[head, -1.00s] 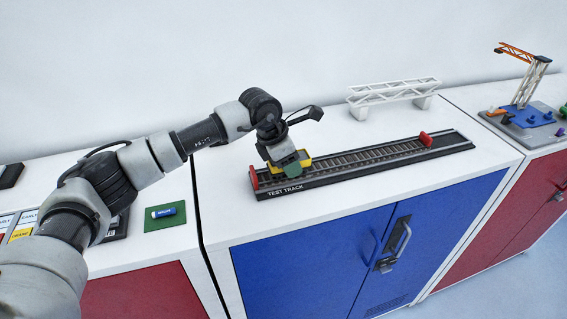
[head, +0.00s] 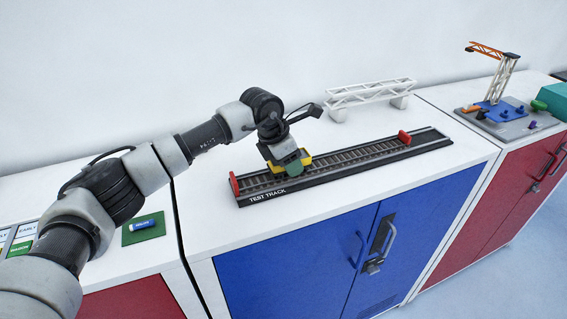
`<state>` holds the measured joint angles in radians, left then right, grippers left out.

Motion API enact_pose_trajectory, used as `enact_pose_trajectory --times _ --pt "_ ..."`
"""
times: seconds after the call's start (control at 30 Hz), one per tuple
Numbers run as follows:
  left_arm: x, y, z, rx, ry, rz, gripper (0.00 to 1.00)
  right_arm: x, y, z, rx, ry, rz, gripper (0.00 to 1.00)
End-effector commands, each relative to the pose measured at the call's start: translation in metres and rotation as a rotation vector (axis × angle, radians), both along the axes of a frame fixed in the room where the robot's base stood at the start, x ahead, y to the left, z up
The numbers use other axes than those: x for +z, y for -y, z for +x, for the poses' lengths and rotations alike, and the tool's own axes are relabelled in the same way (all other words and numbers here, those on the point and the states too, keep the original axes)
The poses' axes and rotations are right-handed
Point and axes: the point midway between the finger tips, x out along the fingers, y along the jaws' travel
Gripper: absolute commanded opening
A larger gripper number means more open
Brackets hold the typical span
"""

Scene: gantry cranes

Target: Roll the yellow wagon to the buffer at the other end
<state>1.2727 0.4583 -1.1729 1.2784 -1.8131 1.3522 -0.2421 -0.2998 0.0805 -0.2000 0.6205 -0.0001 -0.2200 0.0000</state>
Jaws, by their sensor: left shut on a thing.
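The yellow wagon (head: 304,160) stands on the black test track (head: 350,164), on its left half, partly hidden by my gripper. My left gripper (head: 292,163) is over the wagon and shut on it. A red buffer (head: 234,184) stands at the track's near left end, with a short stretch of rail between it and the wagon. Another red buffer (head: 405,137) stands toward the right end, and the rails between the wagon and it are clear. My right gripper is not in view.
A white lattice bridge (head: 370,93) stands behind the track. A crane model (head: 497,75) on a grey base is on the right cabinet. A green mat (head: 144,228) with a blue piece lies at the left. The white top in front of the track is clear.

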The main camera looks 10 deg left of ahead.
Motion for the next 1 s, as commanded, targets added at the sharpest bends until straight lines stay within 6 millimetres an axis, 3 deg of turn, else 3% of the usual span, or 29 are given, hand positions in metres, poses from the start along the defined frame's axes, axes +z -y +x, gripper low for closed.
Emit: enact_pose_trajectory --times 1.0 --pt "-0.004 0.043 0.028 0.0 -0.005 0.002 0.23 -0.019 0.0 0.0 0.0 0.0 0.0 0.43"
